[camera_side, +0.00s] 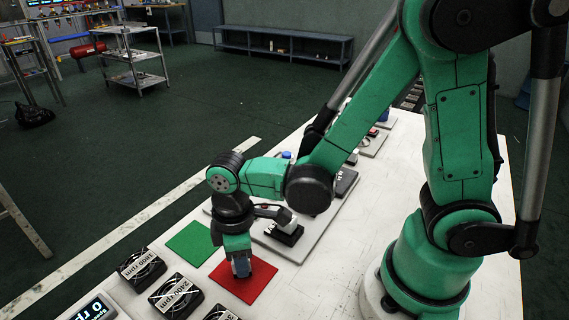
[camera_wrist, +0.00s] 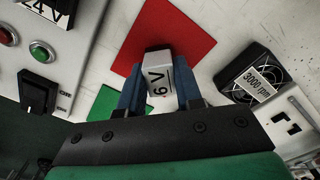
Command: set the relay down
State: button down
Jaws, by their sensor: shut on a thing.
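The relay (camera_wrist: 158,73) is a small pale block marked "6 V". My gripper (camera_wrist: 159,92) is shut on it, with one blue finger on each side. In the side view my gripper (camera_side: 240,266) points down over the red mat (camera_side: 246,287), and its fingers mostly hide the relay. The red mat (camera_wrist: 182,28) also shows beyond the relay in the wrist view. I cannot tell whether the relay touches the mat.
A green mat (camera_side: 188,243) lies left of the red one. Black fans labelled 1800 rpm (camera_side: 140,268) and 2400 rpm (camera_side: 176,297) stand close by on the white table. A grey board (camera_side: 293,246) with a black switch block (camera_side: 285,233) lies behind my gripper.

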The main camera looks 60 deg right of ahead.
jog(key=shift+f, duration=0.1)
jog(key=c, duration=0.6)
grip_release()
jog(key=shift+f, duration=0.1)
notch_tip(320, 180, up, 12)
jog(key=w+d+m+t, duration=0.1)
jog(key=d+m+t, duration=0.6)
jog(key=d+m, duration=0.1)
jog(key=shift+d+m, duration=0.4)
jog(key=shift+m, duration=0.1)
jog(key=shift+w, duration=0.1)
